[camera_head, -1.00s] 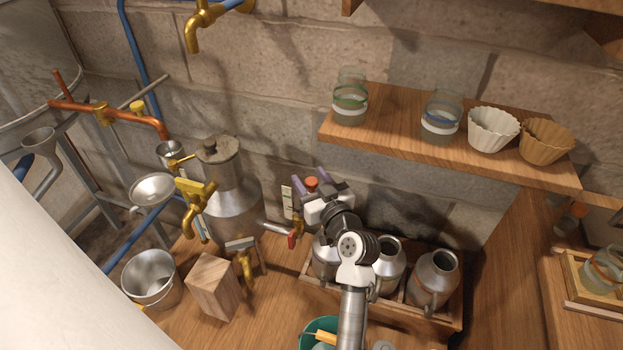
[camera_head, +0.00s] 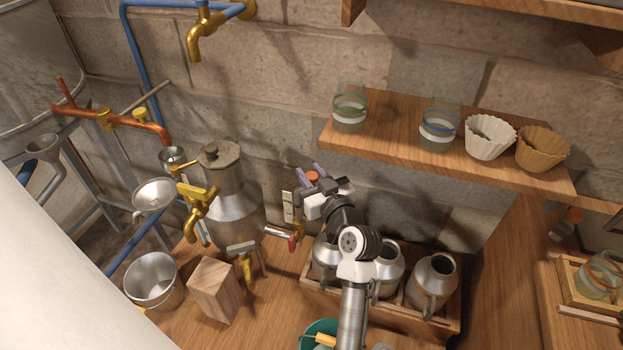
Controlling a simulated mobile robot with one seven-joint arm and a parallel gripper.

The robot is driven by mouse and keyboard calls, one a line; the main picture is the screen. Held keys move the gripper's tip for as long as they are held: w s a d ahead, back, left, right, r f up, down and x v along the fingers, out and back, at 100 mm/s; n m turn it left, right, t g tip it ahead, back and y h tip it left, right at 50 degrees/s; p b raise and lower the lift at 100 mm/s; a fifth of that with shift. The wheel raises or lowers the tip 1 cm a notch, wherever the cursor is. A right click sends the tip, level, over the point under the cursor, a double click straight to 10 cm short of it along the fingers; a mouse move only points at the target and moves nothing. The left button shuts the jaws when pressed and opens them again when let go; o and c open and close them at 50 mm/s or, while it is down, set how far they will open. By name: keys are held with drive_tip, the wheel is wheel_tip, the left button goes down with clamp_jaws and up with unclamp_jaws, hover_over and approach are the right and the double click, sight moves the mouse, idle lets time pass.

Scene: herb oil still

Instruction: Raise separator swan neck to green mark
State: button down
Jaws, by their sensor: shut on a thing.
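The separator (camera_head: 236,210) is a tall metal vessel with a lid, standing on the bench left of my gripper. A metal pipe (camera_head: 277,231) leaves its right side and ends near a red part and a brass piece (camera_head: 299,231). My gripper (camera_head: 311,171), with purple fingers, is shut on an orange-topped piece (camera_head: 313,177), apparently the swan neck. The gripper and wrist hide most of it. A pale marked plate (camera_head: 288,206) stands just left of the gripper against the wall. I cannot make out a green mark on it.
A wooden crate (camera_head: 390,313) with several metal cans stands under my arm. A wooden block (camera_head: 214,288) and metal bucket (camera_head: 152,281) stand front left. A shelf (camera_head: 390,142) with jars and fluted cups juts out above right.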

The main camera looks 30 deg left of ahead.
drive_tip(key=c, duration=1.1)
unclamp_jaws()
drive_tip(key=shift+d, duration=0.1)
drive_tip(key=shift+b+v, duration=1.85)
drive_tip(key=shift+v, duration=5.05)
drive_tip(key=shift+f, duration=0.1)
